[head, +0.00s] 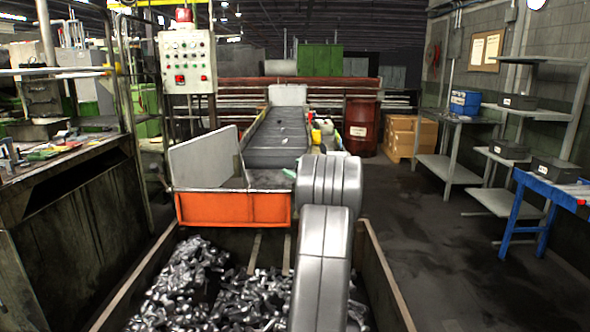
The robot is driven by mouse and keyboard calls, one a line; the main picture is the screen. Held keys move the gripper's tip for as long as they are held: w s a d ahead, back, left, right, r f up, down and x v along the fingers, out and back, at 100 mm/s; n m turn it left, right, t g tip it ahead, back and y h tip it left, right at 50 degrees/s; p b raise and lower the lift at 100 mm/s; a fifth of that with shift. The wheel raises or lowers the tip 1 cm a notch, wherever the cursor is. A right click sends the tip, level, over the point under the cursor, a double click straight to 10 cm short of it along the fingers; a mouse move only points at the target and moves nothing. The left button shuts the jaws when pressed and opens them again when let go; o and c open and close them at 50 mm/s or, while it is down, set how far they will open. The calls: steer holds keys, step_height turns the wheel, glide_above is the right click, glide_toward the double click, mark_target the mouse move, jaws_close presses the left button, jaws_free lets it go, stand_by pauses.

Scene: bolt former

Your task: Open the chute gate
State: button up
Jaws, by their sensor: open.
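An orange panel (232,209) closes the near end of the chute (215,187), just above the bin. It looks upright and I see no gap at its visible edges; I take it to be the chute gate. A pale grey plate (206,160) stands upright along the chute's left side. My grey arm crosses the front of the chute at its right side and hides what lies behind it. My gripper cannot be made out and seems hidden behind the arm. A small pale green piece at the arm's left edge is too small to identify.
A bin (383,285) full of dark metal parts lies below the chute. A conveyor (278,138) runs back from it. A control box (187,62) with a red lamp stands behind left. A workbench (70,170) bounds the left. The floor (440,230) to the right is clear.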

steer(key=shift+w+a, duration=0.1)
steer(key=shift+a, duration=0.05)
steer(key=shift+c, duration=0.3)
jaws_close()
steer(key=shift+w+r+p, duration=0.1)
steer(key=shift+r+p, duration=0.05)
steer(key=shift+p, duration=0.35)
